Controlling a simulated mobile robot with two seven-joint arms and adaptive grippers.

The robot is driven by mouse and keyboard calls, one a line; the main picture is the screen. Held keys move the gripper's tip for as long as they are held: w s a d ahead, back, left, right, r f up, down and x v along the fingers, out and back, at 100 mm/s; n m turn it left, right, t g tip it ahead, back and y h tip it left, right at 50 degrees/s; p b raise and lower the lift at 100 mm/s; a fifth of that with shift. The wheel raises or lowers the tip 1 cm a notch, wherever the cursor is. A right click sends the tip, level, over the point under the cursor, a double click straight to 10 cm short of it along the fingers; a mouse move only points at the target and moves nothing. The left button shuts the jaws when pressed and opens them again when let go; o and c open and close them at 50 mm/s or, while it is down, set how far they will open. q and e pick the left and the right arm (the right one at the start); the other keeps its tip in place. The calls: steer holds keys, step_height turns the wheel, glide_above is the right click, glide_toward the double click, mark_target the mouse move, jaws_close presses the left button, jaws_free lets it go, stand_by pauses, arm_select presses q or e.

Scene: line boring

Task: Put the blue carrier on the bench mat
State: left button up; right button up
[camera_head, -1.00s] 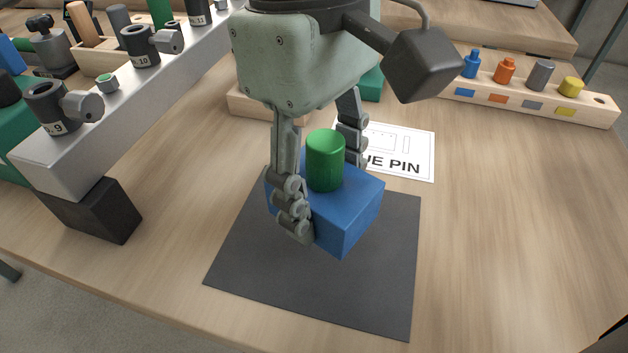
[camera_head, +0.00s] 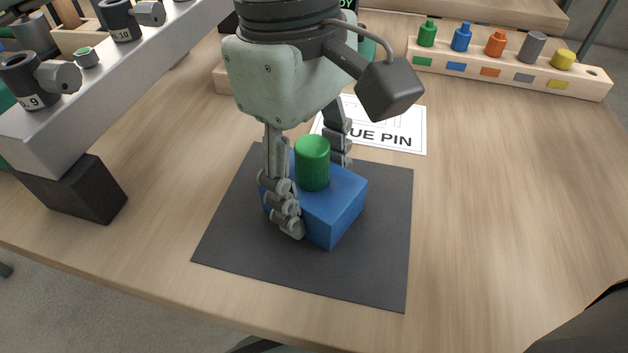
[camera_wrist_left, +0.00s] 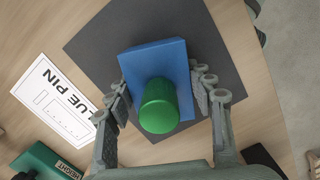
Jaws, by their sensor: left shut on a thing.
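The blue carrier (camera_head: 338,208) is a blue block with a green cylinder (camera_head: 312,163) standing up from its top. My left gripper (camera_head: 308,185) is shut on the carrier, with one finger on each side. The carrier is over the dark grey bench mat (camera_head: 380,265); whether it touches the mat I cannot tell for sure. In the left wrist view the carrier (camera_wrist_left: 150,62) lies between both fingers, with the mat (camera_wrist_left: 100,38) around it. My right gripper is not in view.
A white card reading "UE PIN" (camera_head: 415,130) lies behind the mat. A wooden rack (camera_head: 500,75) with several coloured pegs stands at the back right. A grey bar with black holders (camera_head: 90,105) rests on a black block (camera_head: 75,190) at left. The table's right side is clear.

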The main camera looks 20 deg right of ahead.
arm_select(q)
steer(key=o, duration=1.5)
steer(key=shift+o, duration=0.2)
steer(key=shift+r, duration=0.1)
steer(key=r, duration=0.8)
steer(key=w+r, duration=0.1)
steer(key=r, duration=0.3)
steer(key=shift+w+a, duration=0.1)
steer(key=shift+a, duration=0.3)
